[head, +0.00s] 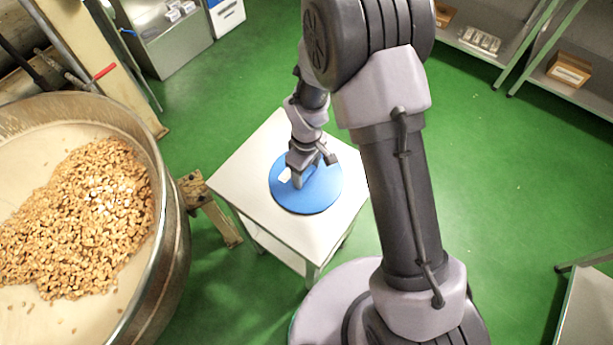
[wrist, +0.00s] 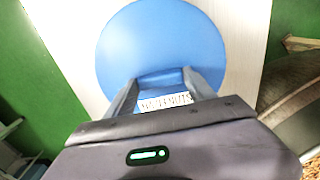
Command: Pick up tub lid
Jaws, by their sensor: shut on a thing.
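The tub lid (head: 318,198) is a round blue disc on a small white table (head: 238,168) in the head view. In the wrist view the lid (wrist: 160,45) fills the upper middle, with a raised blue handle and a white printed label (wrist: 166,102) on it. My gripper (head: 299,178) is over the lid, pointing down. In the wrist view my gripper (wrist: 163,84) has its two fingers on either side of the lid's handle, shut on it. I cannot tell whether the lid touches the table or is slightly above it.
A large metal kettle (head: 172,215) full of nuts (head: 80,215) stands left of the table, with a wooden bracket (head: 205,200) between them. Shelves with boxes (head: 570,70) are at the upper right. Another table (head: 590,310) is at the lower right. Green floor lies open between.

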